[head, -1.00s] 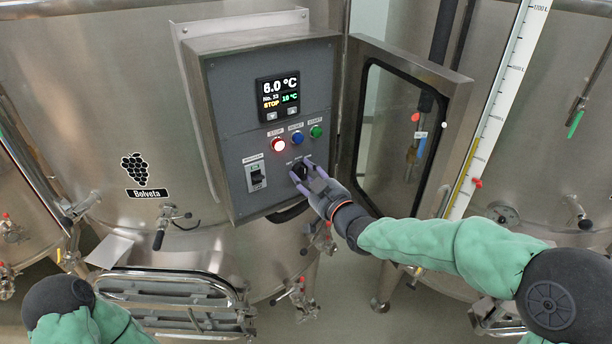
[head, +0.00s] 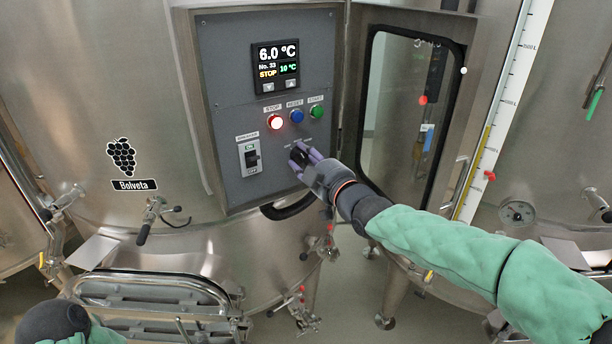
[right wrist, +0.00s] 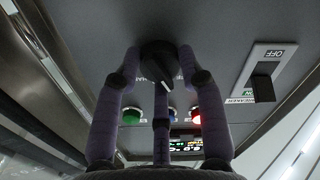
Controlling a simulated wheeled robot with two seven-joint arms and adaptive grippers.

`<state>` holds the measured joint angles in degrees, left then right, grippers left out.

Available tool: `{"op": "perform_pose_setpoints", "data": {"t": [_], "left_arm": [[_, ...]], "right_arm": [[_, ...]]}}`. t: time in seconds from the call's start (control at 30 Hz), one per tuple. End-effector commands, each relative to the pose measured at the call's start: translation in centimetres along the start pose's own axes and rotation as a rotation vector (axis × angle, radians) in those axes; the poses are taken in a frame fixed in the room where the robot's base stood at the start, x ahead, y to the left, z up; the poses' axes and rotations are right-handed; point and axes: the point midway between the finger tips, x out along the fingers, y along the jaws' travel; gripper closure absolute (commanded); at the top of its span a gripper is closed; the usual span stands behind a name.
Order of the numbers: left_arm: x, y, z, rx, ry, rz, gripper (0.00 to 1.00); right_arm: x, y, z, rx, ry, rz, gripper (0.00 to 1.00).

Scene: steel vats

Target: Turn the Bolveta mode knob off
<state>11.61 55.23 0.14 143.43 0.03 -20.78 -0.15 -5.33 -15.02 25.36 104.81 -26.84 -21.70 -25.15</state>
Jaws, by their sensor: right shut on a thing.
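The black mode knob (head: 297,155) is on the grey front panel of the Bolveta control box (head: 222,90), below the coloured buttons. My right gripper (head: 304,158) is shut on the knob, and its purple fingers cover much of it in the head view. In the right wrist view, the round black knob (right wrist: 158,60) sits between the fingertips of the right gripper (right wrist: 159,70). A white pointer mark on the knob points toward the button row and display. The knob's position labels are mostly hidden by the fingers. My left gripper is out of view.
The display (head: 277,67) reads 6.0 °C and STOP. The red button (head: 275,122) is lit, beside blue (head: 297,116) and green (head: 316,111) buttons. A breaker switch (head: 251,156) is left of the knob. The open glazed door (head: 452,125) stands at the right, near my right arm.

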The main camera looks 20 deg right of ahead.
Motion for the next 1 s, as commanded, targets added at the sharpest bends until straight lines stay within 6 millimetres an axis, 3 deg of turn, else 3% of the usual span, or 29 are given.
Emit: {"op": "perform_pose_setpoints", "data": {"t": [0.1,0.4,1.0], "left_arm": [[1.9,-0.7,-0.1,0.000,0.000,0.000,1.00],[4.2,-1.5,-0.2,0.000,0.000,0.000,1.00],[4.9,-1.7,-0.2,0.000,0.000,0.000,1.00]], "right_arm": [[-0.1,0.3,-0.4,-0.079,0.018,0.012,0.93],[-0.1,0.3,-0.6,-0.221,0.017,0.013,0.93],[-0.1,0.5,-0.9,-0.279,0.016,0.014,0.93]]}}
